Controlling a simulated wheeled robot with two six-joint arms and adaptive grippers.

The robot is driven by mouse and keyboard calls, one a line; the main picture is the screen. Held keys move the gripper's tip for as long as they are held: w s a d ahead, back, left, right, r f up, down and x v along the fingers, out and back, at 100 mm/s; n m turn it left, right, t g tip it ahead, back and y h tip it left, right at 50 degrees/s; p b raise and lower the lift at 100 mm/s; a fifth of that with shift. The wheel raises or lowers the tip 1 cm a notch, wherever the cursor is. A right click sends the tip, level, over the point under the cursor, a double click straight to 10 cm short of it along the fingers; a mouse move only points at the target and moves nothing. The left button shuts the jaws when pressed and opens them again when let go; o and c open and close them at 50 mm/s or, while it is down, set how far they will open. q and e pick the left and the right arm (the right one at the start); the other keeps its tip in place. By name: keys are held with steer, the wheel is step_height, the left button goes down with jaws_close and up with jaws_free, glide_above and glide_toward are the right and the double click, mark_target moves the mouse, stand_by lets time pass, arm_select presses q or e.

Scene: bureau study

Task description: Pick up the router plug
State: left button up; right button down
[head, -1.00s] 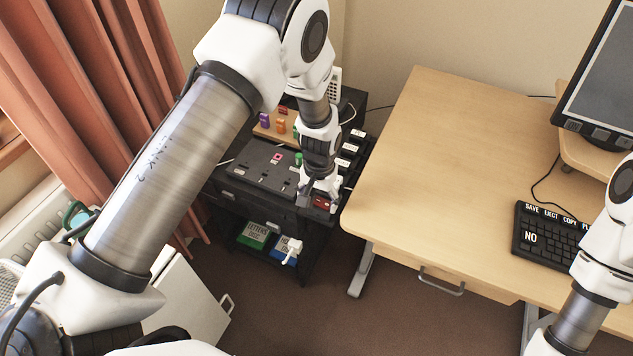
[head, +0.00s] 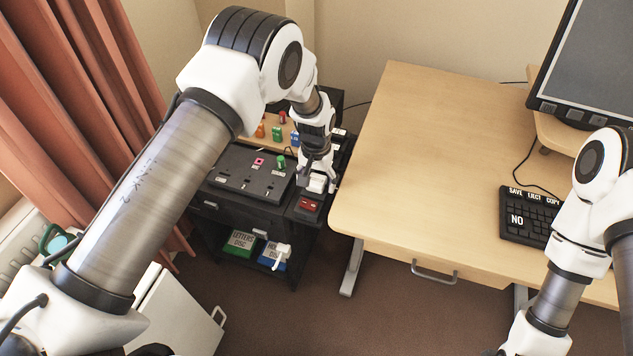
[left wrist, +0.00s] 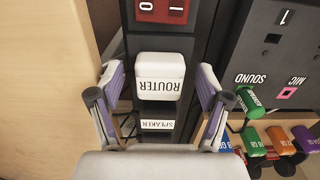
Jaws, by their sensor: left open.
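The router plug (left wrist: 160,78) is a white block labelled ROUTER, seated in a black power strip (left wrist: 205,25). In the head view the router plug (head: 316,184) shows as a small white block at the front right of the black cart. My left gripper (left wrist: 161,98) is open, with one finger on each side of the plug and gaps visible between. In the head view my left gripper (head: 317,174) points down over the strip and partly covers it. My right arm is at the right edge; its gripper is out of view.
A red rocker switch (head: 308,205) sits just in front of the plug, and a SPEAKER label (left wrist: 158,125) is just behind it. A black panel (head: 245,175) with a green plug (head: 281,161) is to the left. The wooden desk (head: 420,170) stands close on the right.

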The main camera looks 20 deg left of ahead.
arm_select(q)
steer(key=c, duration=1.2)
